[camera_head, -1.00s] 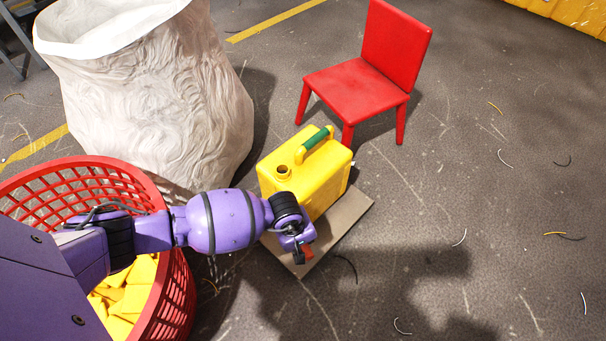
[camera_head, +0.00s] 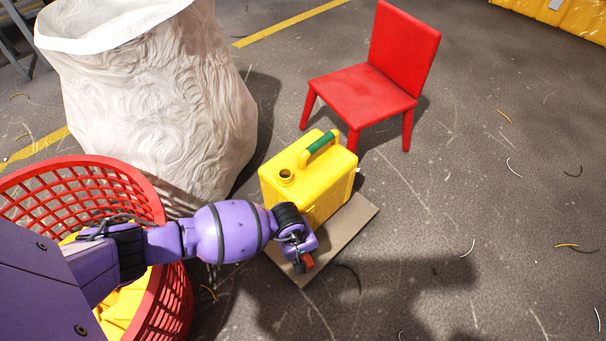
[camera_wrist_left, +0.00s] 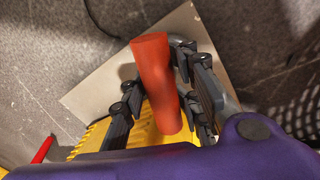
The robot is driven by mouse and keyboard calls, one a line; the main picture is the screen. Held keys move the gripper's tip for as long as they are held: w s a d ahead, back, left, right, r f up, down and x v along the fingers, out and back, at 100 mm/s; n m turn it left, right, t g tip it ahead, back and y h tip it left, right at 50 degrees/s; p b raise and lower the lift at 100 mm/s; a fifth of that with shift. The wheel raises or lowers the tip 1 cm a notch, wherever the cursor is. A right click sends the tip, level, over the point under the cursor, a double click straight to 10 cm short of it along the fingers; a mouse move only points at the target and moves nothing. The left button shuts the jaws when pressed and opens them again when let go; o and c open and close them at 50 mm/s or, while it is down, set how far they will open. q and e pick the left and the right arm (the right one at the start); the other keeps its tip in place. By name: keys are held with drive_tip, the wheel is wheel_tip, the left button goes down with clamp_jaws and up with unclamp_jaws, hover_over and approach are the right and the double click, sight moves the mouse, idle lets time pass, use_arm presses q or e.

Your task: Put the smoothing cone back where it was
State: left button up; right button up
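The smoothing cone (camera_wrist_left: 153,75) is an orange-red, tapered piece between the fingers of my left gripper (camera_wrist_left: 165,100) in the left wrist view. The fingers lie on both sides of it and appear shut on it. In the head view only a small part of the cone (camera_head: 308,260) shows at the tip of my left gripper (camera_head: 302,255). The gripper is in front of the yellow jerry can (camera_head: 325,189), over the near part of a flat grey-brown board (camera_head: 352,222). The can stands upright on the board, with an open neck and green handle grip. My right gripper is not in view.
A red basket (camera_head: 172,300) with yellow pieces stands below my left arm. A large white sack (camera_head: 150,95) is behind it. A red chair (camera_head: 362,95) stands behind the can. The floor at the right is open, with scattered scraps.

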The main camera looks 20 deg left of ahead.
use_arm(q)
drive_tip(key=shift+o, duration=1)
drive_tip(key=shift+w+r, duration=0.1)
drive_tip(key=shift+w, duration=0.05)
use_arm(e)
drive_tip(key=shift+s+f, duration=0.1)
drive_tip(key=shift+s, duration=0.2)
use_arm(q)
drive_tip(key=shift+d+r, duration=0.1)
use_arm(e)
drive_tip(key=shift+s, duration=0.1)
